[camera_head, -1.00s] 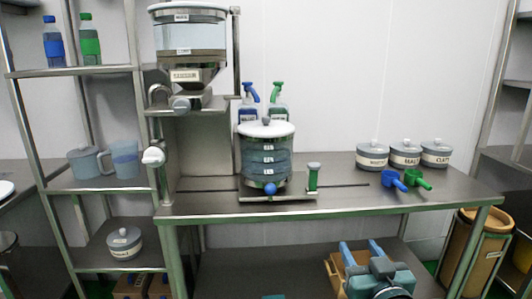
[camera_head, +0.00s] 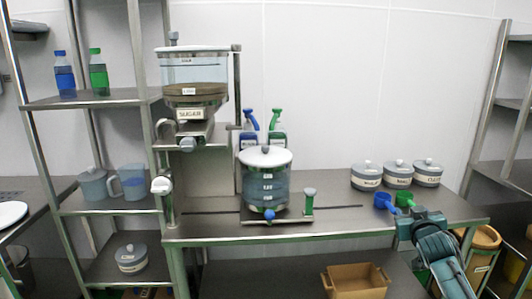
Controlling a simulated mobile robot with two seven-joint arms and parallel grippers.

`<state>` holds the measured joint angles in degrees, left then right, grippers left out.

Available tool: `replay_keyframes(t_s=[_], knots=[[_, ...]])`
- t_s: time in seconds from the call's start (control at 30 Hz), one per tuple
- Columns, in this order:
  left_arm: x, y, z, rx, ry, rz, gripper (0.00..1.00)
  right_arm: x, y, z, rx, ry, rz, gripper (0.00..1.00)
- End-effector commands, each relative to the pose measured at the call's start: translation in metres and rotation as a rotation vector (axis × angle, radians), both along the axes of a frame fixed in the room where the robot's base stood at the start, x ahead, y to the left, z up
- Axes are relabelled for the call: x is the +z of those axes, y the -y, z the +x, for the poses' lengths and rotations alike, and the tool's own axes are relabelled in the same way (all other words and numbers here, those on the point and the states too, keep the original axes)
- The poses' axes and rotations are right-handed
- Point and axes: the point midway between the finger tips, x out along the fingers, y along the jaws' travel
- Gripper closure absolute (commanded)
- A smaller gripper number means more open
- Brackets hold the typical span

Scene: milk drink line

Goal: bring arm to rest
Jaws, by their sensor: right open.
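My right gripper (camera_head: 404,226) is at the front right edge of the steel table, with its forearm coming up from the lower right. It is open, and I see nothing held in it. The blue scoop (camera_head: 383,202) and the green scoop (camera_head: 404,198) lie on the table just behind it. I cannot tell whether the gripper touches the table edge or is apart from it. My left gripper is not in view.
Three lidded jars, one of them the right jar (camera_head: 428,175), stand behind the scoops. A lidded clear pot (camera_head: 266,184) stands mid-table, with the sugar dispenser (camera_head: 195,90) at left. A cardboard box (camera_head: 357,281) is below. A brown bin (camera_head: 480,255) stands at right.

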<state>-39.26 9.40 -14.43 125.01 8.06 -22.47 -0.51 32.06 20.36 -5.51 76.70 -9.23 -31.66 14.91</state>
Motion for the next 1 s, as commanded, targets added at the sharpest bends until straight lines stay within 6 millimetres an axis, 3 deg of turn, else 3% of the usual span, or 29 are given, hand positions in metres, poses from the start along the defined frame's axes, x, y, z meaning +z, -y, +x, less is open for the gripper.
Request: replay_keyframes(t_s=[0.03,0.23,0.57,0.67,0.77,0.9,1.0], knots=[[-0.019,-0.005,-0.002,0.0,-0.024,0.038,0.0,-0.001,-0.012,0.001,0.046,0.016,-0.018,0.55],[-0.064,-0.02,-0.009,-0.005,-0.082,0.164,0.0,0.017,-0.032,0.006,0.162,0.096,-0.107,0.55],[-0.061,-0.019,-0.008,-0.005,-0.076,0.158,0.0,-0.077,-0.082,-0.048,0.247,-0.019,-0.074,0.55],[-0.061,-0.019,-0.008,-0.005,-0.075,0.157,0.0,-0.113,-0.103,-0.078,0.283,-0.067,-0.053,0.55],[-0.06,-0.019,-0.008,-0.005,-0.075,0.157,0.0,-0.154,-0.131,-0.121,0.326,-0.128,-0.018,0.55],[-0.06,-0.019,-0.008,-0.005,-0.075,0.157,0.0,-0.207,-0.173,-0.203,0.387,-0.228,0.057,0.55],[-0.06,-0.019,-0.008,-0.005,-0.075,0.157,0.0,-0.232,-0.2,-0.266,0.418,-0.297,0.122,0.55]])
